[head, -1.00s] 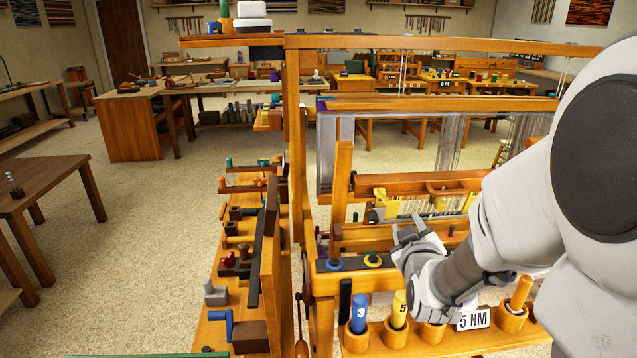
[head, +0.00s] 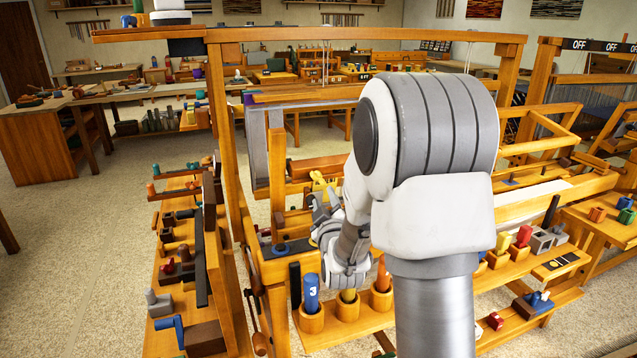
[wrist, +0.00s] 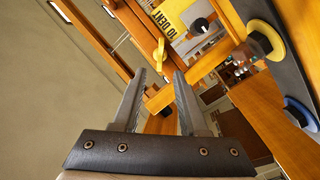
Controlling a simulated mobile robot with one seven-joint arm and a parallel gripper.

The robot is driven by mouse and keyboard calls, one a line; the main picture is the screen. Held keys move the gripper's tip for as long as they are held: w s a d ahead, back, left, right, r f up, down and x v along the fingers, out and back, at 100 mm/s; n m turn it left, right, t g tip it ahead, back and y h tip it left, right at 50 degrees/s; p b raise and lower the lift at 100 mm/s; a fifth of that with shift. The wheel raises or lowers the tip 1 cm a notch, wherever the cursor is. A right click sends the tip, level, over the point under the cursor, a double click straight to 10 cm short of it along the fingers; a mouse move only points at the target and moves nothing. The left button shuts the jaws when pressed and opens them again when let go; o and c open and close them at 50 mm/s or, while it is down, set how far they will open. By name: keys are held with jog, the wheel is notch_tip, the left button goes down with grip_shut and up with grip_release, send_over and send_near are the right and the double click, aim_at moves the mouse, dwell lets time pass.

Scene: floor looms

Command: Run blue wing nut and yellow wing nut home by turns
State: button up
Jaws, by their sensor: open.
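The blue wing nut (head: 280,249) sits on a dark strip on the loom's front beam in the head view. In the wrist view it is at the right edge (wrist: 298,110), partly cut off. In the head view my gripper (head: 322,207) is just right of the blue nut.
A yellow "10 DENT" card (wrist: 180,18) shows above the fingers. A loom upright (head: 226,150) stands left of my gripper.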

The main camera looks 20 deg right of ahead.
aim_at(318, 181)
jog(key=x, duration=0.9)
jog(key=shift+w, duration=0.4)
grip_shut()
